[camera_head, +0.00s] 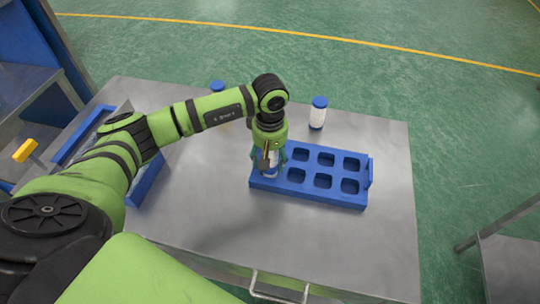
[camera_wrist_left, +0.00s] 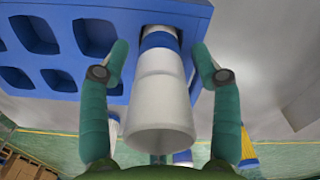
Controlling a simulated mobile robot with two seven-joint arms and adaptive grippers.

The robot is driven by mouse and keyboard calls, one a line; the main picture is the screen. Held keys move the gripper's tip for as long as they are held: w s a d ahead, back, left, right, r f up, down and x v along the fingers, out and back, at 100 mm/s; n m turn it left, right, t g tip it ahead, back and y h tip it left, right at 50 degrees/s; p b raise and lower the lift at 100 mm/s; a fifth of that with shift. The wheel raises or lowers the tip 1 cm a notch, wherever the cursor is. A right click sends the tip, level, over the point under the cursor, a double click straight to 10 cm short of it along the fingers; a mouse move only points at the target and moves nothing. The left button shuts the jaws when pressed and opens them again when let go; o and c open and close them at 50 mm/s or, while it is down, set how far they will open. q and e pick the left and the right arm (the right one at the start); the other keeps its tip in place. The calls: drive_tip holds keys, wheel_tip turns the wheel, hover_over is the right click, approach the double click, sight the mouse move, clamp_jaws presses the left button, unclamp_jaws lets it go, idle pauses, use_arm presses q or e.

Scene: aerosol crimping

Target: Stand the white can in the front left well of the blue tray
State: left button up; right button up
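The blue tray (camera_head: 340,199) lies on the steel table, with its wells in two rows. The white can (camera_wrist_left: 160,95), with a blue band, stands at the tray's front left corner, its lower end in the front left well. In the head view the can (camera_head: 268,168) is partly hidden by my left gripper (camera_head: 268,158). In the left wrist view my left gripper (camera_wrist_left: 160,52) has one finger on each side of the can, with gaps between fingertips and can. It looks open. The tray (camera_wrist_left: 120,15) fills the upper left there. My right gripper is not in view.
A white can with a blue cap (camera_head: 318,113) stands behind the tray. Another blue cap (camera_head: 217,87) shows behind my left arm. A blue-walled bin (camera_head: 146,183) lies at the table's left. The steel table (camera_head: 375,240) is bare in front of and right of the tray.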

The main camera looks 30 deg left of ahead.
use_arm(q)
drive_tip(key=shift+r, duration=0.2)
drive_tip(key=shift+w+r, duration=0.1)
drive_tip(key=shift+r, duration=0.05)
wheel_tip(320, 180, up, 11)
drive_tip(key=b, duration=0.4)
drive_tip(key=shift+b, duration=0.3)
drive_tip(key=shift+r, duration=0.3)
idle(0.7)
